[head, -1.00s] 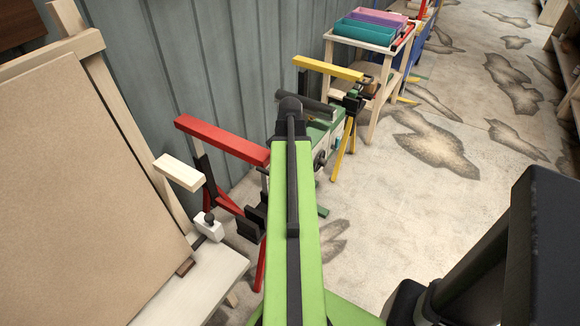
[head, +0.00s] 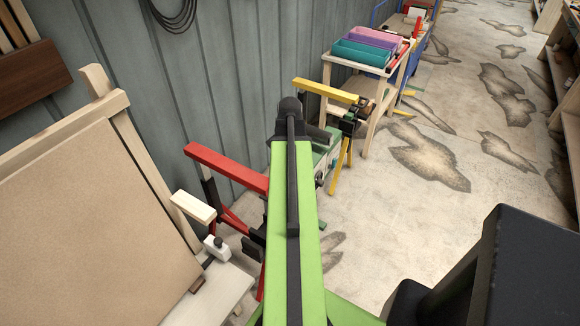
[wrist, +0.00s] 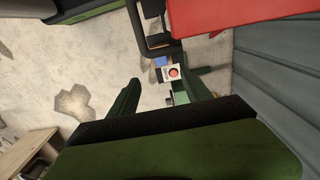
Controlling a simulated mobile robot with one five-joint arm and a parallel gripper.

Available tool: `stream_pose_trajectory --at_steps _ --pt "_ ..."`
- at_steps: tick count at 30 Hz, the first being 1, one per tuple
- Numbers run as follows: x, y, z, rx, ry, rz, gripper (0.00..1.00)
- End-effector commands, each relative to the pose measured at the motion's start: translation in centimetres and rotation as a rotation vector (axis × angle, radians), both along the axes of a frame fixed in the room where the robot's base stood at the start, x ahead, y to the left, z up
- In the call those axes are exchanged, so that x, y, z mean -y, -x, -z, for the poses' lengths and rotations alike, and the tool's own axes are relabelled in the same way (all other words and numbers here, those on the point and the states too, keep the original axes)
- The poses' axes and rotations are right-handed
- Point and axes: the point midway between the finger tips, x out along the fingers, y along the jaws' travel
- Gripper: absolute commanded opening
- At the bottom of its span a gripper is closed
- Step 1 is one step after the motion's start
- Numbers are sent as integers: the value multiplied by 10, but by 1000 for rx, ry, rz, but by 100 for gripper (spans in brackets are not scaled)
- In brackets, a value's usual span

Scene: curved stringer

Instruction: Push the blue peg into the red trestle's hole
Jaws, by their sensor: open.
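The red trestle (head: 228,167) stands left of my arm in the head view, its top beam slanting down to the right and its lower part partly behind my arm. A red surface (wrist: 230,14) fills the top right of the wrist view; I cannot tell for certain that it is the same trestle. My gripper (wrist: 164,85) shows as two dark green fingers, spread apart with nothing held between them. A small blue patch (wrist: 160,62) lies beyond the fingers; I cannot tell whether it is the blue peg. The trestle's hole is not visible.
A white block with a red round face (wrist: 174,72) shows beyond the fingers. A tan board (head: 85,230) leans at the left. A yellow trestle (head: 325,90) and a cart with coloured bins (head: 365,50) stand farther back. Floor on the right (head: 420,230) is open.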

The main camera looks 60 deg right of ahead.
Motion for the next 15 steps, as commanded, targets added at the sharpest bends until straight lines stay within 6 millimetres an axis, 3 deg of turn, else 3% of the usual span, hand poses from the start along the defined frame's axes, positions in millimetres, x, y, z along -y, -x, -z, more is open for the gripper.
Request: stream_pose_trajectory --at_steps 1,4,15 --pt "0 0 -21 0 0 0 57" --pt "0 0 -32 0 0 0 57" --pt "0 0 -32 0 0 0 57"
